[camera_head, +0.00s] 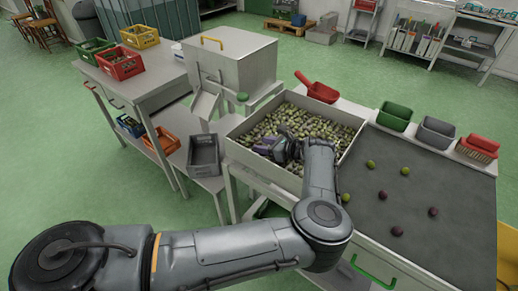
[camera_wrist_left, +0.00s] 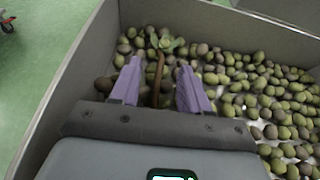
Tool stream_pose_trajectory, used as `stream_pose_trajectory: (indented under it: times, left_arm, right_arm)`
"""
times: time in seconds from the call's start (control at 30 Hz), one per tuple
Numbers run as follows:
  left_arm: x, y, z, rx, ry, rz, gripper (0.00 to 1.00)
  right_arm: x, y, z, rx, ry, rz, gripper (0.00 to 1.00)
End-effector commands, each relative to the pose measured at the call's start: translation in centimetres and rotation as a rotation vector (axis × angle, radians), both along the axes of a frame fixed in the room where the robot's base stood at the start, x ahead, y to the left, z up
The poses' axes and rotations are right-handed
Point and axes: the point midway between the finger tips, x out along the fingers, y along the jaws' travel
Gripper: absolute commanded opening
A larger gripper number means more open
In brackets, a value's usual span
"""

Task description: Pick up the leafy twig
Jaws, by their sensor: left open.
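The leafy twig (camera_wrist_left: 157,76) shows in the left wrist view as a thin brown stem with pale green leaves at its far end. It lies among the olives near a corner of the olive bin (camera_wrist_left: 72,75). My left gripper (camera_wrist_left: 158,82) is open, with one purple finger on each side of the stem. I cannot tell whether either finger touches it. In the head view my left gripper (camera_head: 265,146) is low inside the bin (camera_head: 262,174), near its left front corner. I cannot make out the twig there. My right gripper is not in view.
The bin walls stand close around my left gripper. Right of it, a dark sorting surface (camera_head: 420,205) carries several loose olives. A grey crate (camera_head: 204,154) stands left.

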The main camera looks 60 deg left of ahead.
Motion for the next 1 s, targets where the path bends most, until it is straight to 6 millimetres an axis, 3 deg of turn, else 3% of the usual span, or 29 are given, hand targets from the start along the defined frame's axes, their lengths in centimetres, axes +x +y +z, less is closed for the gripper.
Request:
stream_pose_trajectory:
  times: [0.2, 0.43, 0.73, 1.0]
  left_arm:
    - [-1.0, 2.0, -1.0, 0.001, 0.001, 0.002, 0.46]
    - [-1.0, 2.1, -1.0, -0.001, 0.001, 0.001, 0.46]
    - [-1.0, 2.1, -1.0, -0.001, 0.001, 0.001, 0.00]
    - [-1.0, 2.1, -1.0, -0.001, 0.001, 0.001, 0.00]
  right_arm:
    - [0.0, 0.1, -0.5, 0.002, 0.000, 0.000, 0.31]
    - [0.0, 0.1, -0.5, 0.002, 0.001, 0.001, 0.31]
    - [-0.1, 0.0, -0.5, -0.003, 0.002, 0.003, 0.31]
    - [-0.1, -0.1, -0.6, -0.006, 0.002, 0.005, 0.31]
